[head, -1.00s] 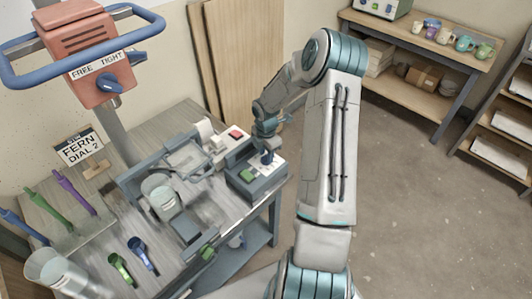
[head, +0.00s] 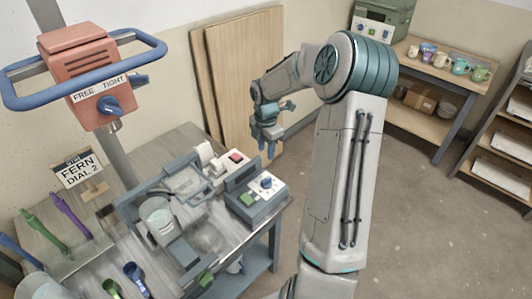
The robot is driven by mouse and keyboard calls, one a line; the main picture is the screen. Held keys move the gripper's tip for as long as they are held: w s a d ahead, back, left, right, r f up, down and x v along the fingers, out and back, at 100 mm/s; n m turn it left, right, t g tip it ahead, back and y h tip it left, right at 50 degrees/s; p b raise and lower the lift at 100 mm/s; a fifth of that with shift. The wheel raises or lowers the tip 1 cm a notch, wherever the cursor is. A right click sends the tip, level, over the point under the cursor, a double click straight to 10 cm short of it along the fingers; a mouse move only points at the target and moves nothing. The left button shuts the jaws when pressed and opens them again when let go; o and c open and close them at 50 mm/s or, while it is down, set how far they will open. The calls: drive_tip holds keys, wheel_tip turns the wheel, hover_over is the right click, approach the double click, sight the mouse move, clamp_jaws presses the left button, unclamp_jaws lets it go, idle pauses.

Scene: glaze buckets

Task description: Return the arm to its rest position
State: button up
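My arm rises on the right side of the head view, bent at a large teal joint, with its forearm reaching left and away. My gripper (head: 268,150) hangs at the end of the forearm, above and behind the grey control box (head: 258,197) on the bench. It is apart from the box. The fingers are small and dark here, and I cannot tell whether they are open or shut. I see nothing clearly held in it.
The bench (head: 185,145) carries a clear container (head: 158,222) in a frame, and green and blue scoops (head: 137,280). An orange head with a blue handle (head: 92,75) stands at left. Wooden boards (head: 240,75) lean behind. Shelves with cups (head: 440,60) stand back right; the floor between is open.

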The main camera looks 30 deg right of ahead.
idle(0.4)
drive_tip(key=s+a+r+m+t, duration=0.1)
drive_tip(key=s+a+r+m, duration=0.3)
drive_tip(key=s, duration=0.4)
drive_tip(key=s+a+r+m+t, duration=0.1)
drive_tip(key=s+a+r+m, duration=0.4)
drive_tip(key=s+m, duration=0.4)
drive_tip(key=s+a+r+m+t, duration=0.1)
drive_tip(key=s+a+r+m, duration=0.4)
drive_tip(key=s+a+m, duration=0.1)
drive_tip(key=shift+s+a+r+m, duration=0.25)
drive_tip(key=shift+s+m, duration=0.35)
drive_tip(key=shift+s, duration=0.8)
